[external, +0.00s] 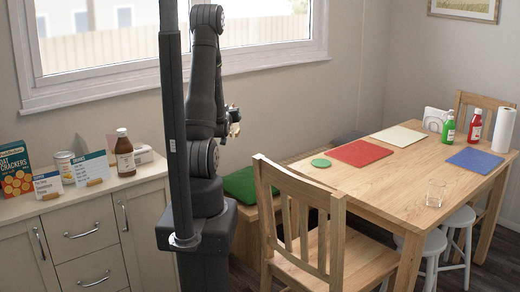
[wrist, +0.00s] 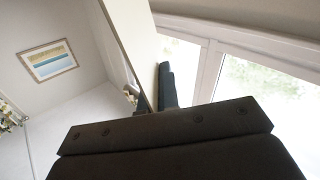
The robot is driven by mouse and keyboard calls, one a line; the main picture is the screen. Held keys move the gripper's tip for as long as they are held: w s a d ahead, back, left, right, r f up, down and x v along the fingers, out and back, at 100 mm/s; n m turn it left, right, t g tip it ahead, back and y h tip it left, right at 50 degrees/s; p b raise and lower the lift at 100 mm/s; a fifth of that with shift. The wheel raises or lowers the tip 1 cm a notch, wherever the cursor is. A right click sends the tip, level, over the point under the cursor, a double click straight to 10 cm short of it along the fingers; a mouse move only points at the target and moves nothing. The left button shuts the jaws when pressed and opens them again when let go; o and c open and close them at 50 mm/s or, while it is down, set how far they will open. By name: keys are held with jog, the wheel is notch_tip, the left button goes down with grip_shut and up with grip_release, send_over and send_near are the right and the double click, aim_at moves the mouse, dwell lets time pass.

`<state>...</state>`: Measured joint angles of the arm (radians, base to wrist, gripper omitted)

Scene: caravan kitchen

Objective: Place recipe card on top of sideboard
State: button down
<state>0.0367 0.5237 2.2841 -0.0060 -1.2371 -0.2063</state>
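Two small recipe-style cards stand on the sideboard (external: 72,218) at the left of the external view. One card (external: 47,184) is nearer the cracker box; the other card (external: 92,166) is right of it. Each has a blue heading and a wooden block at its foot; their text is too small to read. My gripper (external: 234,122) is right of the sideboard, raised and well apart from both cards. My arm partly hides it. The wrist view shows a dark finger-like part (wrist: 166,86); neither view makes the finger gap clear.
A cracker box (external: 15,170), a can (external: 65,167) and a brown bottle (external: 124,154) crowd the sideboard top; its front strip is clearer. The table (external: 390,172) at right holds mats, bottles, a glass and a paper roll. A chair (external: 320,235) stands before it.

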jog(key=s+d+m+g+h, duration=0.15)
jog(key=d+m+h, duration=0.55)
jog(key=d, duration=2.2)
jog(key=s+d+m+g+h, duration=0.25)
jog(key=s+d, duration=0.55)
jog(key=d, duration=0.4)
jog(key=s+d+m+g+h, duration=0.1)
jog(key=s+d+g+h, duration=0.25)
jog(key=s+d, duration=0.65)
notch_tip(320, 180, down, 5)
jog(key=w+d, duration=0.1)
jog(key=w, duration=0.2)
jog(key=shift+d+h, duration=0.15)
jog(key=shift+h, duration=0.25)
jog(key=shift+f, duration=0.1)
jog(key=w+a+f, duration=0.2)
jog(key=w+f, duration=0.8)
jog(key=w, duration=0.1)
jog(key=shift+w+f, duration=0.2)
jog(key=shift+f, duration=0.05)
